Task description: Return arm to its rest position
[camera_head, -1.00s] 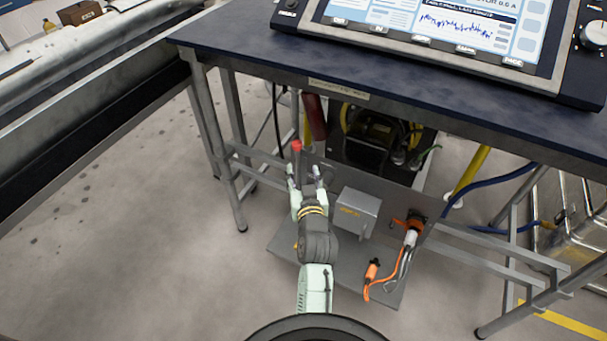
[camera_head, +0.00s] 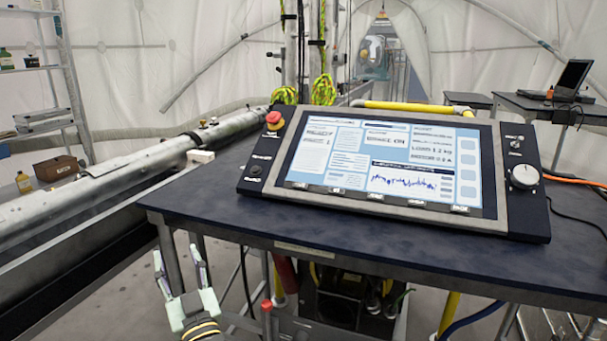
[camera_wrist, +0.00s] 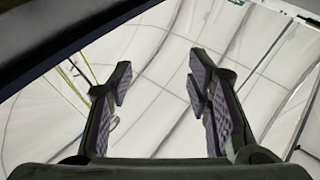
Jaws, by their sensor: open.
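My gripper (camera_head: 180,273) shows at the lower left of the head view, pointing up, in front of the table's left front corner. Its two fingers are apart with nothing between them. In the wrist view my gripper (camera_wrist: 158,82) is also open and empty, with the white tent wall (camera_wrist: 150,40) behind it. A dark table edge (camera_wrist: 70,30) crosses the upper left of that view. Most of my arm is below the head view's frame.
The dark table (camera_head: 200,220) carries a tilted control panel (camera_head: 390,165) with a red button (camera_head: 274,118) and a knob (camera_head: 525,175). A long metal pipe (camera_head: 100,185) runs along the left. A laptop (camera_head: 562,78) stands at the back right. Below the table, a red-topped lever (camera_head: 267,306) shows.

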